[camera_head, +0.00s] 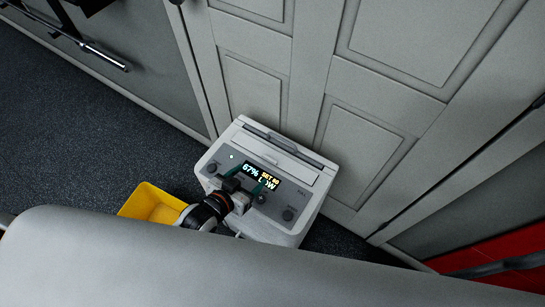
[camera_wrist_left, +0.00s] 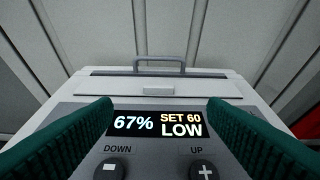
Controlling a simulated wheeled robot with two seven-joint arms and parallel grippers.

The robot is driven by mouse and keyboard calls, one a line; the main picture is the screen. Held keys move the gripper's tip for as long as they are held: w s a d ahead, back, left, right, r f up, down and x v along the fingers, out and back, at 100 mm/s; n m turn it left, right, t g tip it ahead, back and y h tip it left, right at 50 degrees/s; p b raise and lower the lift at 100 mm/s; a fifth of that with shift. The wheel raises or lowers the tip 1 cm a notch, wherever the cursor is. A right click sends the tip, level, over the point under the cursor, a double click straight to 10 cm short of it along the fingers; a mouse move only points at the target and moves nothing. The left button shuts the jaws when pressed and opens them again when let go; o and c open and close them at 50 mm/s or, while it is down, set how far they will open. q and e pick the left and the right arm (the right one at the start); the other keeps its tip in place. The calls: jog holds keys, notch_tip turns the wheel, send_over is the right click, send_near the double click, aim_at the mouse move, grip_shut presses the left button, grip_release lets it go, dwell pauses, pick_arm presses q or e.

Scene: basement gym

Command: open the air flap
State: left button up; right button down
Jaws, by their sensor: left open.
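A white dehumidifier (camera_head: 265,180) stands on the floor against grey panelled doors. Its display reads 67%, SET 60, LOW; the display (camera_wrist_left: 157,124) also shows in the left wrist view. The air flap appears to be the pale panel (camera_head: 278,154) on the top, behind the display; it looks flat, and its small tab (camera_wrist_left: 158,91) shows in the wrist view. My left gripper (camera_head: 249,186) is open and empty, over the control panel. Its green fingers sit either side of the display in the wrist view, short of the panel. My right gripper is out of view.
A yellow bin (camera_head: 153,204) stands on the dark floor left of the dehumidifier. A carry handle (camera_wrist_left: 160,63) rises at its back edge. Knobs marked DOWN (camera_wrist_left: 111,168) and UP (camera_wrist_left: 204,169) sit below the display. Grey doors (camera_head: 380,130) close off the space behind.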

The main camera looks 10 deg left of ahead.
pick_arm(q)
jog(key=shift+s+a+r+t, duration=0.1)
jog(key=shift+s+r+t, duration=0.1)
jog(key=shift+r+t, duration=0.15)
send_near(273, 155)
jog(key=w, duration=0.1)
jog(key=w+d+b, duration=0.1)
jog(key=w, duration=0.1)
jog(key=w+d, duration=0.1)
jog(key=w, duration=0.1)
jog(key=shift+w+d+f, duration=0.15)
jog(key=shift+w+d, duration=0.15)
jog(key=shift+w, duration=0.1)
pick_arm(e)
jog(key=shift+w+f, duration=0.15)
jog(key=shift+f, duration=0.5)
pick_arm(q)
grip_shut()
grip_release()
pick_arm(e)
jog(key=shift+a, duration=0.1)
